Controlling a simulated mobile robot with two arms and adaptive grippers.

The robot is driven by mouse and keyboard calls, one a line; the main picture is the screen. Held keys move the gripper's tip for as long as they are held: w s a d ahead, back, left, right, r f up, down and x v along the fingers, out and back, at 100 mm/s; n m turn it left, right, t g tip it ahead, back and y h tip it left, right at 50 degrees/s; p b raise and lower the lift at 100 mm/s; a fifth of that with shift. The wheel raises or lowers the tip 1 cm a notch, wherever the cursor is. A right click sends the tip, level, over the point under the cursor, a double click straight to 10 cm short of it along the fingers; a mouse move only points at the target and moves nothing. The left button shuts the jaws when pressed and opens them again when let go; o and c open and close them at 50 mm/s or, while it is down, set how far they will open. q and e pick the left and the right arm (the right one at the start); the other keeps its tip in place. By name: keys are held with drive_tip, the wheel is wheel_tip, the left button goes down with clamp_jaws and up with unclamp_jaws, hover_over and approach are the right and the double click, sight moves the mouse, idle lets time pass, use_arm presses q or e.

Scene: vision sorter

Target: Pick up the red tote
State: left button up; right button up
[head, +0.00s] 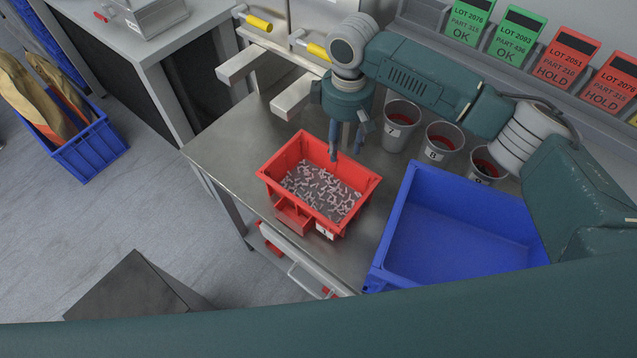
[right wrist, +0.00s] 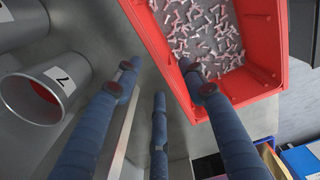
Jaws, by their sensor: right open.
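The red tote (head: 276,171) stands on the steel table, filled with many small pale pink-grey parts. A white label shows on its front. My right gripper (head: 346,152) points down at the tote's back rim, open and empty. In the right wrist view the red tote (right wrist: 255,95) fills the upper right. There one finger of the right gripper (right wrist: 155,82) overlaps the tote's wall, and the other fingers are outside it over the table. I cannot tell whether the finger touches the wall. My left gripper is not in view.
A large empty blue bin (head: 455,235) stands right of the tote. Several metal cups, including one at the back (head: 400,125), stand near the gripper. Yellow-handled dispensers (head: 258,22) hang over the table's back left. OK and HOLD cards (head: 570,55) line the back ledge.

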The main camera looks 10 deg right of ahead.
sight(339, 154)
wheel_tip(339, 154, down, 3)
drive_tip(key=shift+a+f+p, duration=0.15)
drive_tip(key=shift+f+p, duration=0.05)
drive_tip(key=shift+p, duration=0.3)
drive_tip(key=shift+w+a+f, duration=0.1)
drive_tip(key=shift+f, duration=0.15)
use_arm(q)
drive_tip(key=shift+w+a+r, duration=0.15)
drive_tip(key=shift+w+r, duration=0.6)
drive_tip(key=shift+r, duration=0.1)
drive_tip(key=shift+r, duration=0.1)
use_arm(e)
drive_tip(key=shift+f+p, duration=0.2)
drive_tip(key=shift+p, duration=0.1)
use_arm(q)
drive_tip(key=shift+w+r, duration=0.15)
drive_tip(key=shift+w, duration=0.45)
